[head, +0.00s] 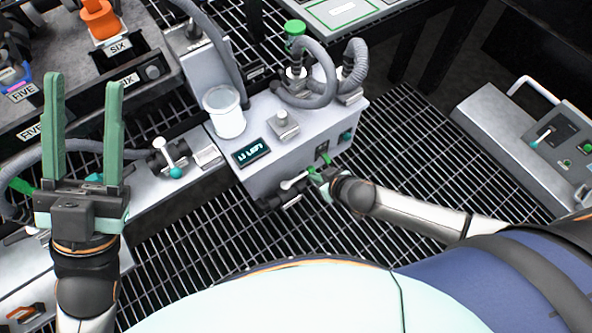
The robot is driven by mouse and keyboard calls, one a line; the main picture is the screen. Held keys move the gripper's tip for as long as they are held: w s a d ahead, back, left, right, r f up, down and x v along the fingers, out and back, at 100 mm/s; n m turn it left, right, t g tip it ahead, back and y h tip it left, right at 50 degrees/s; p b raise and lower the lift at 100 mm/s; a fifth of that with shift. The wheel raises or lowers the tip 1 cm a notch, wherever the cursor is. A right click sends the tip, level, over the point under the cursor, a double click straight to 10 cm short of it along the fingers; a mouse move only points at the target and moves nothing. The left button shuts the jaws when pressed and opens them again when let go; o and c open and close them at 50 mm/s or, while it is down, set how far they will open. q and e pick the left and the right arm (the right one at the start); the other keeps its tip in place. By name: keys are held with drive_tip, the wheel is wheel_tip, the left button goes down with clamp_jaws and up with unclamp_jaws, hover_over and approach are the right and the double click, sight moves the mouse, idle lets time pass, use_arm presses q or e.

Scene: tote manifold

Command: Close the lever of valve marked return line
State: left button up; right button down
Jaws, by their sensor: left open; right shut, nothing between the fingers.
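A valve with a white lever (295,182) sits low on the front of the white manifold box (262,110). My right gripper (319,167) is shut and empty, close to the right end of this lever. I cannot tell whether its fingertips touch it. A second valve with a white lever (164,152) and a teal tip stands on the ledge to the left. I cannot read a return line marking on either valve. My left gripper (84,82) is open and empty at the left, fingers pointing up the picture.
A white cylinder (224,112), a lit display (251,151) and grey hoses (318,85) are on the box. A panel with a small lever (543,135) stands at the right. Dark grating (405,150) fills the floor between them. Trays marked FIVE and SIX are at upper left.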

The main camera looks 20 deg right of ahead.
sight(298, 178)
drive_tip(key=b+x, duration=0.4)
drive_tip(key=x, duration=0.5)
drive_tip(key=shift+s+b, duration=0.1)
drive_tip(key=shift+b, duration=0.3)
drive_tip(key=shift+w+a+f, duration=0.1)
drive_tip(key=shift+w+f, duration=0.2)
drive_tip(key=shift+w, duration=0.05)
use_arm(q)
drive_tip(key=shift+n, duration=0.6)
drive_tip(key=f, duration=0.5)
drive_tip(key=shift+d+f, duration=0.2)
drive_tip(key=shift+d, duration=0.05)
